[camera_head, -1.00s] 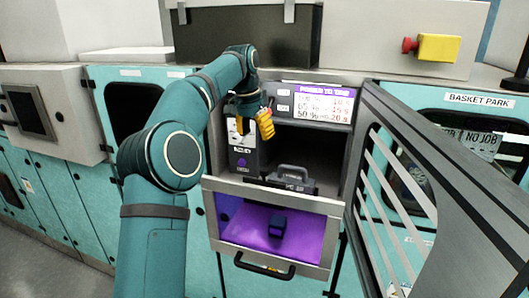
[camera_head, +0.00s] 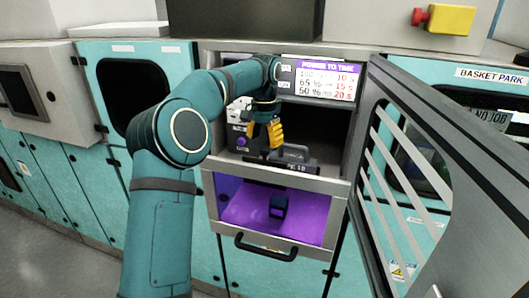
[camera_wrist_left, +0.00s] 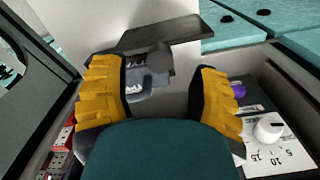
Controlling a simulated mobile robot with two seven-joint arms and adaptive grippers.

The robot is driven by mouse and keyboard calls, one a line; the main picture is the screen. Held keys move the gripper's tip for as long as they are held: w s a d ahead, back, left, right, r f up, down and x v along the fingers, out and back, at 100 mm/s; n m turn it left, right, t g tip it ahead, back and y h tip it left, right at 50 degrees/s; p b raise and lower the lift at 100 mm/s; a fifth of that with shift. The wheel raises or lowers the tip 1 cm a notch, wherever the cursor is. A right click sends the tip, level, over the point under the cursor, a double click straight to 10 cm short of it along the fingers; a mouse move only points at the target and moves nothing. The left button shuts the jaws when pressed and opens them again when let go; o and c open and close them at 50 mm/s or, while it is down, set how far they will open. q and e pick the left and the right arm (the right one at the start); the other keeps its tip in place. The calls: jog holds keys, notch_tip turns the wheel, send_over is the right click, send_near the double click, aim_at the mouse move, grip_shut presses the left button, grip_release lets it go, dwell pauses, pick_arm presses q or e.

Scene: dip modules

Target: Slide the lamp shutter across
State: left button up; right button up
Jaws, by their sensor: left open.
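The dark grey shutter (camera_head: 298,162) with a raised handle (camera_head: 292,150) sits in the opening above the purple-lit chamber. In the left wrist view, a dark plate (camera_wrist_left: 185,32) with lettering and a rounded grey handle part (camera_wrist_left: 158,62) shows beyond and between the fingertips; I take it to be the shutter. My left gripper (camera_head: 264,136) is open, with its yellow-padded fingers just left of the handle in the head view. In the left wrist view the gripper (camera_wrist_left: 160,92) has nothing clamped between its pads. My right gripper is not in view.
A dark control box (camera_head: 238,135) with a purple button stands left of the gripper; its white dial (camera_wrist_left: 268,127) shows in the wrist view. An open slatted door (camera_head: 410,160) stands right. Below, a small dark block (camera_head: 278,206) sits in the purple chamber, behind a front handle (camera_head: 266,247).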

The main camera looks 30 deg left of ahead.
aim_at(264, 148)
pick_arm(q)
jog(key=shift+f, duration=1.7)
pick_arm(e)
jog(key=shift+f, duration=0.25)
pick_arm(q)
grip_shut()
jog(key=w+d, duration=0.1)
jog(key=d, duration=0.6)
jog(key=shift+w+d+p, duration=0.3)
jog(key=shift+w+p, duration=0.05)
jog(key=shift+p, duration=0.1)
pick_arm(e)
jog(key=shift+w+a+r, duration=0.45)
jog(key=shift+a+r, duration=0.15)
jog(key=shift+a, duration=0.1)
